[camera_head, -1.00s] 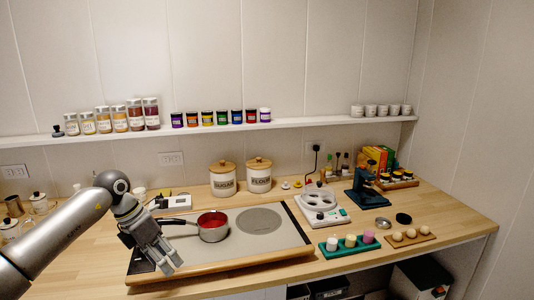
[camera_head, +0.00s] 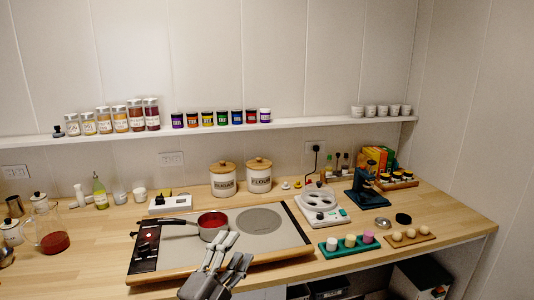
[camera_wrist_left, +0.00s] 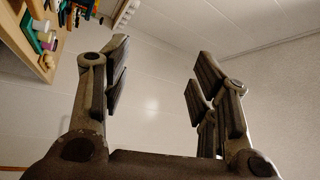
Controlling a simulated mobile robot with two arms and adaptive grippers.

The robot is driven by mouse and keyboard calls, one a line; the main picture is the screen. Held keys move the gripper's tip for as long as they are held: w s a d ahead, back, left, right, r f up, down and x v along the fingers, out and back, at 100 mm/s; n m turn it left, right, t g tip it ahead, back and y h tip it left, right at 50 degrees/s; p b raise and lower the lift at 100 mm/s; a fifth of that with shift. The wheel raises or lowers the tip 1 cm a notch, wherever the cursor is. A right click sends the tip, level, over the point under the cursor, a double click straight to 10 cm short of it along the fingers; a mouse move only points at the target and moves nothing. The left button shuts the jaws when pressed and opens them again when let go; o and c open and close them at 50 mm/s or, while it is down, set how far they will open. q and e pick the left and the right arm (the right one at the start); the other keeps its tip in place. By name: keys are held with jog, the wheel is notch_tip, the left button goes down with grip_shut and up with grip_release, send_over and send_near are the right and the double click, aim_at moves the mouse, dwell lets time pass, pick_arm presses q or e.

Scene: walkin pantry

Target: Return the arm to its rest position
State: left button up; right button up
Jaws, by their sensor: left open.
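My left gripper (camera_head: 222,250) is at the bottom middle of the head view, in front of the front edge of the hob (camera_head: 165,270). Its fingers point up and it is empty. In the left wrist view its two fingers (camera_wrist_left: 158,85) stand wide apart with only wall and ceiling between them. The rest of the left arm is hardly in the head view. My right gripper is not in view.
A red pot (camera_head: 212,222) with a dark handle stands on the hob, just behind the gripper. A green tray (camera_head: 345,250) with several pieces lies to the right. A glass jug (camera_head: 52,238) stands at the far left. Canisters (camera_head: 223,180) stand behind.

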pick_arm(q)
jog(key=s+a+f+n+g+y, duration=0.45)
jog(key=s+a+f+n, duration=0.2)
jog(key=f, duration=0.25)
jog(key=s+a+f+n+g+y, duration=0.3)
jog(key=s+a+f+n+y, duration=0.25)
jog(key=f+n, duration=0.35)
jog(key=s+a+f+n+g+h, duration=0.1)
jog(key=s+f+g, duration=0.3)
jog(key=s, duration=0.6)
jog(key=s+f+n+g, duration=0.1)
jog(key=s+f+g, duration=0.35)
jog(key=s, duration=0.65)
notch_tip(320, 180, down, 27)
jog(key=s, duration=0.2)
jog(key=s+a+f+g, duration=0.1)
jog(key=s+a+f, duration=0.2)
jog(key=s+f, duration=1.2)
jog(key=shift+s+f+g, duration=0.25)
jog(key=shift+s+g, duration=0.15)
jog(key=shift+s, duration=0.1)
